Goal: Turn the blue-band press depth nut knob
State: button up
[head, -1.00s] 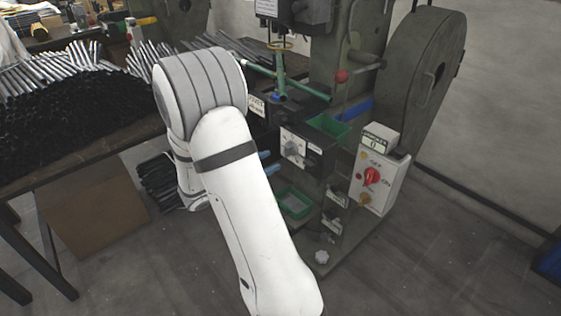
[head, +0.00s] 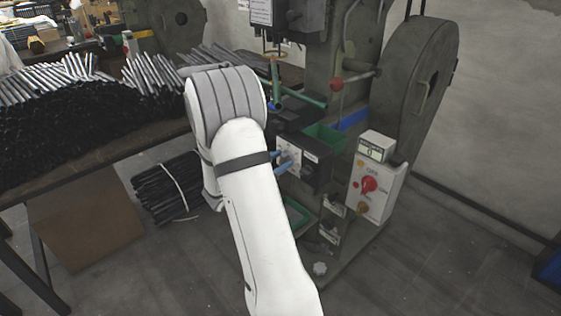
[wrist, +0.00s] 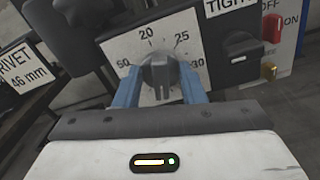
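The depth nut knob (wrist: 160,72) is dark grey and sits on a white dial plate (wrist: 118,48) marked 20, 25, 30 and 50. In the head view the dial plate (head: 289,150) is on the front of the press, partly covered by my fingers. A blue band (head: 354,117) shows on the press behind. My gripper (wrist: 160,70) is open, with one blue finger on each side of the knob. The fingers look slightly apart from it. In the head view my gripper (head: 286,163) reaches the dial from the left.
A "TIGHT" label and a black switch (wrist: 240,46) lie right of the dial. A control box (head: 372,190) with a red knob is further right. A "RIVET 46 mm" label (wrist: 22,68) is at left. A bench (head: 110,155) with dark tubes stands left.

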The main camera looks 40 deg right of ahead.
jog(key=shift+c, duration=0.4)
grip_shut()
jog(key=shift+f+b, duration=0.1)
jog(key=shift+b, duration=0.2)
jog(key=shift+f+m, duration=0.1)
jog(key=shift+m, duration=0.3)
jog(key=m+b, duration=0.1)
jog(key=b, duration=0.2)
jog(key=shift+f+m, duration=0.1)
jog(key=shift+m, duration=0.3)
jog(key=m+b, duration=0.2)
jog(key=b, duration=0.1)
jog(key=shift+s+m+b, duration=0.1)
jog(key=shift+m+b, duration=0.6)
